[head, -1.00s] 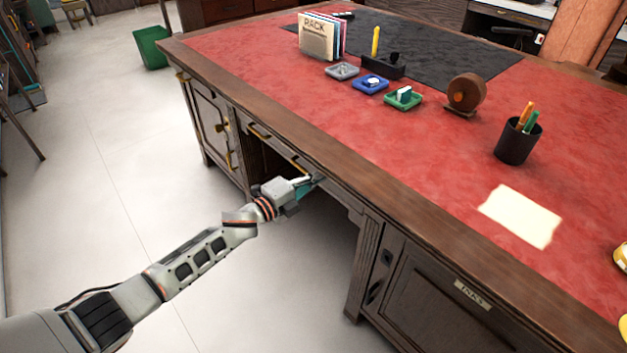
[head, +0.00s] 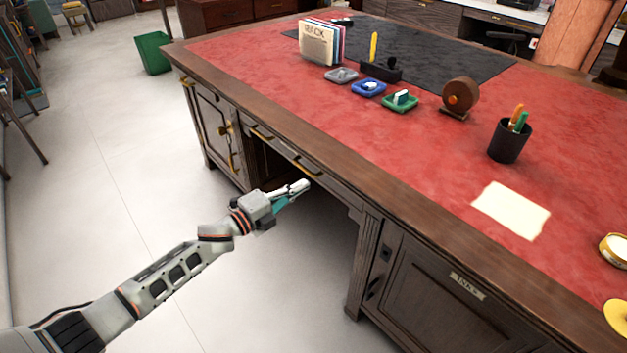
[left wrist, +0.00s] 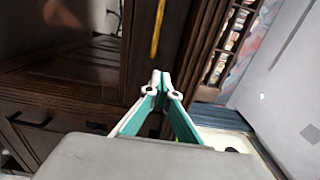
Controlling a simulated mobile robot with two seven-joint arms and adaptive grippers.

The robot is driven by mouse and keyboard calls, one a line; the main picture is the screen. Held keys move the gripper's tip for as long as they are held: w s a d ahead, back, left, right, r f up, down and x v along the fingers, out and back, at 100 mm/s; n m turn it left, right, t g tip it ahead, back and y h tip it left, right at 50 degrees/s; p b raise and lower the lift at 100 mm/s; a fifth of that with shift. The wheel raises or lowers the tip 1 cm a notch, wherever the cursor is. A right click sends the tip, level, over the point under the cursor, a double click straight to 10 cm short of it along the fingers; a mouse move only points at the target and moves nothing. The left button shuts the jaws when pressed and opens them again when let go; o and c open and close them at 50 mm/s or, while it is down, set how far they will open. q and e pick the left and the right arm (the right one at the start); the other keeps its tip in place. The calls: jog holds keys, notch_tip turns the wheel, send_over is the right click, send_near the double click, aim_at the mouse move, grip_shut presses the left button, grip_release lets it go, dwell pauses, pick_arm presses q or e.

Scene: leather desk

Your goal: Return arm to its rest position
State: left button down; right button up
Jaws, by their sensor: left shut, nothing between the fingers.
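My left gripper (head: 300,188) is shut and empty in the head view, in front of the desk's knee space and just below the drawer front with its brass handle. In the left wrist view its green and white fingers (left wrist: 160,82) meet at the tips with nothing between them. The arm reaches in from the lower left. The wooden desk (head: 330,175) has a red leather top. My right gripper is not in view.
On the desk stand a card rack (head: 318,45), small trays (head: 368,88), a round wooden item (head: 461,97), a pen cup (head: 509,141) and a paper sheet (head: 511,210). A green bin (head: 153,53) stands on the floor.

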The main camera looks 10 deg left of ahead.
pick_arm(q)
jog(key=v, duration=0.6)
jog(key=shift+f+p, duration=0.1)
jog(key=shift+p, duration=0.25)
